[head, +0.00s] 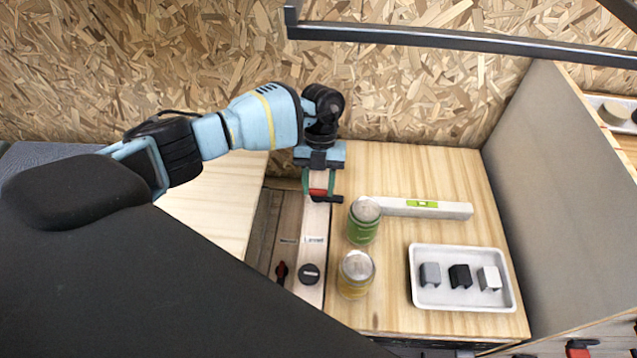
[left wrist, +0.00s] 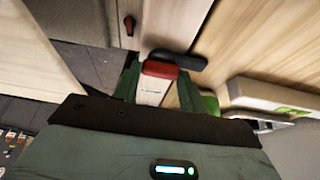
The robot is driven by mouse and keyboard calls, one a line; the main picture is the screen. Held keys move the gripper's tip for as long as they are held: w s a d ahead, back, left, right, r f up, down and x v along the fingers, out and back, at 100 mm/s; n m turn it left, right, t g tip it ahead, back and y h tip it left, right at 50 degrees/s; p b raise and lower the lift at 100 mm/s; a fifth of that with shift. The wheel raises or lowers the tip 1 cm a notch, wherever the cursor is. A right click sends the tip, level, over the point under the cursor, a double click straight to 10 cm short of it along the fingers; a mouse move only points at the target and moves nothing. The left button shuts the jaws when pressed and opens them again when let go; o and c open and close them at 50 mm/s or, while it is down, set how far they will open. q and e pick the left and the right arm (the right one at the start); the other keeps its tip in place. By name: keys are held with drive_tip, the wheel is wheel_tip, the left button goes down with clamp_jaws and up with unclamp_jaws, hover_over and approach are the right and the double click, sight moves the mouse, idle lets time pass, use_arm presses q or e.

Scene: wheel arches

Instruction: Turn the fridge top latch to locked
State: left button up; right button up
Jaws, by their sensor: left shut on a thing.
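In the left wrist view the red part (left wrist: 160,69) sits between the fingertips (left wrist: 158,85), and the black part (left wrist: 180,60) sticks out to the right. I take this latch for the fridge top latch; its label cannot be read. A second red latch (head: 281,271) lies nearer the front and also shows in the left wrist view (left wrist: 128,24). My right gripper is not in view.
A spirit level (head: 430,208) lies behind. A white tray (head: 462,301) holds small blocks. A grey panel (head: 560,170) bounds the right side.

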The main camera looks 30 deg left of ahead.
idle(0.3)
use_arm(q)
drive_tip(key=o, duration=1)
drive_tip(key=shift+r, duration=0.15)
drive_tip(key=v, duration=0.7)
drive_tip(key=shift+w+r, duration=0.1)
drive_tip(key=shift+r, duration=0.2)
